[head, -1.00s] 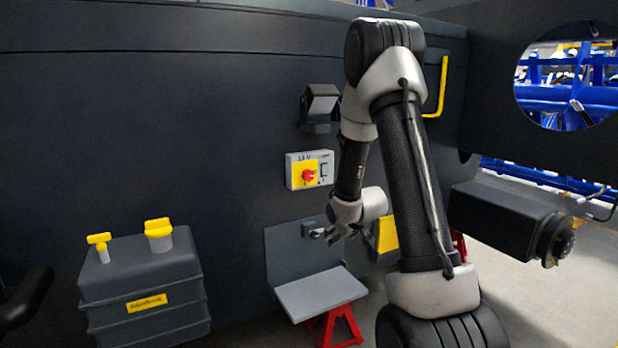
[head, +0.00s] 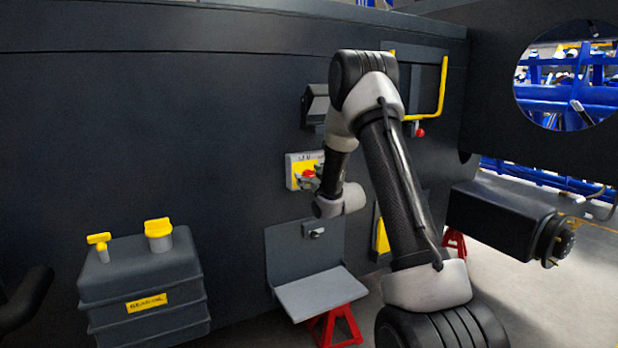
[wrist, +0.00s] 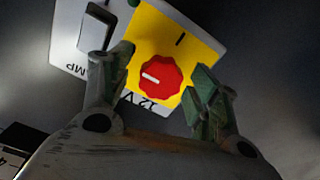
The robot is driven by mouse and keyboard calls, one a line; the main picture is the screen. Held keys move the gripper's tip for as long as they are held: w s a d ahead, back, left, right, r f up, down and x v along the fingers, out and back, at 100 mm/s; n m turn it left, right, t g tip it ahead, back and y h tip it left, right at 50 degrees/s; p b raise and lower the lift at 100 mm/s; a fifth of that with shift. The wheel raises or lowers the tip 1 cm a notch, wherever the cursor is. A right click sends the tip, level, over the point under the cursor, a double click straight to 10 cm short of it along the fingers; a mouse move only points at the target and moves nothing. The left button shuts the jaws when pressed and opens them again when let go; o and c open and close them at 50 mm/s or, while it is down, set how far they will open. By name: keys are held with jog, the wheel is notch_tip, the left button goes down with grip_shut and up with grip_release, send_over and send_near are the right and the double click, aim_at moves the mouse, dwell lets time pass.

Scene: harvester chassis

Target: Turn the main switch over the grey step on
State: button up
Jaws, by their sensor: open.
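The main switch is a red rotary knob (wrist: 161,79) on a yellow plate (wrist: 152,40) of a white panel, on the dark chassis wall above the grey step (head: 320,293). In the head view the knob (head: 308,173) shows just left of my wrist. In the wrist view a white mark on the knob points left, away from the black line on the plate at upper right. My gripper (wrist: 165,84) is open, with one finger on each side of the knob. I cannot tell whether the fingers touch it.
A dark lamp (head: 315,104) is above the panel. A grey tank (head: 145,285) with yellow caps stands at left, and a yellow handrail (head: 442,88) is at right.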

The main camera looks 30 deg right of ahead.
jog(key=shift+w, duration=0.25)
jog(key=shift+c, duration=0.4)
jog(key=c, duration=0.9)
jog(key=shift+c, duration=0.2)
